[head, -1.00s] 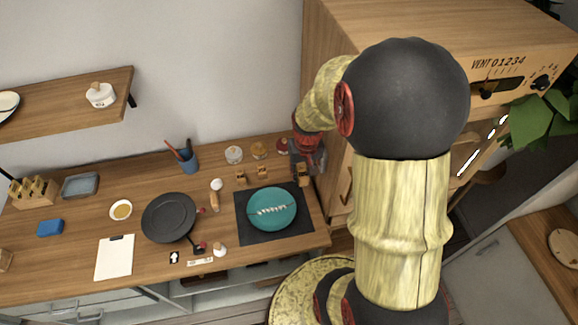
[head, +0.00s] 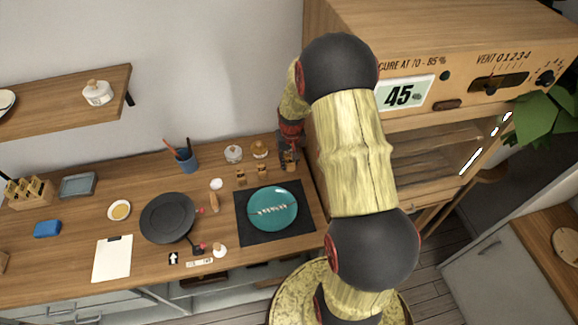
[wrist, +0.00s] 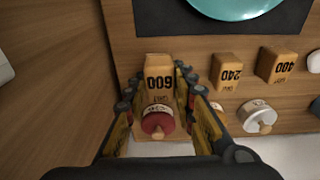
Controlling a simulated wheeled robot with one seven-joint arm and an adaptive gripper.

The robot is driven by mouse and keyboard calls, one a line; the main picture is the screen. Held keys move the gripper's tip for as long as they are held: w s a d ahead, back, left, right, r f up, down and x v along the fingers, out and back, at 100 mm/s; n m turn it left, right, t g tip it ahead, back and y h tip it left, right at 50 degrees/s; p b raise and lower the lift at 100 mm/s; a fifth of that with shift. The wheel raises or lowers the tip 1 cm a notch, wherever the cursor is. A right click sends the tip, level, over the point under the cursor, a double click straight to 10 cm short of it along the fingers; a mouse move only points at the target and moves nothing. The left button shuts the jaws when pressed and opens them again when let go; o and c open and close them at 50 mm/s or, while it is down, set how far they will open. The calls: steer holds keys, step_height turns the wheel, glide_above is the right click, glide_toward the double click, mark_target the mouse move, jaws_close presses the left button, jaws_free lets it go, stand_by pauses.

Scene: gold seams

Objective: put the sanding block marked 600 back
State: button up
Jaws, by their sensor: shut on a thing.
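The sanding block marked 600 (wrist: 159,80) is a small wooden block, upright between the fingers in the wrist view. My gripper (wrist: 157,92) is shut on it, one finger along each side. In the head view my gripper (head: 289,156) is at the back right of the worktop, close to the oven cabinet. Whether the block touches the worktop I cannot tell. The block marked 240 (wrist: 228,71) and the block marked 400 (wrist: 278,66) stand in a row beside it. In the head view the 240 block (head: 262,172) and the 400 block (head: 241,177) also show.
A red-lidded jar (wrist: 157,120) sits just behind the held block, between the fingers in view. A pale-lidded jar (wrist: 257,114) is to its right. A teal plate (head: 272,204) lies on a dark mat (head: 246,232). The oven cabinet (head: 420,55) stands close on the right.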

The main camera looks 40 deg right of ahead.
mark_target(289, 165)
steer(key=shift+w+d+f, duration=0.1)
steer(key=shift+w+f, duration=0.2)
steer(key=shift+f, duration=1.55)
steer(key=shift+b, duration=0.3)
steer(key=shift+f, duration=0.2)
steer(key=o, duration=1)
steer(key=shift+r, duration=0.15)
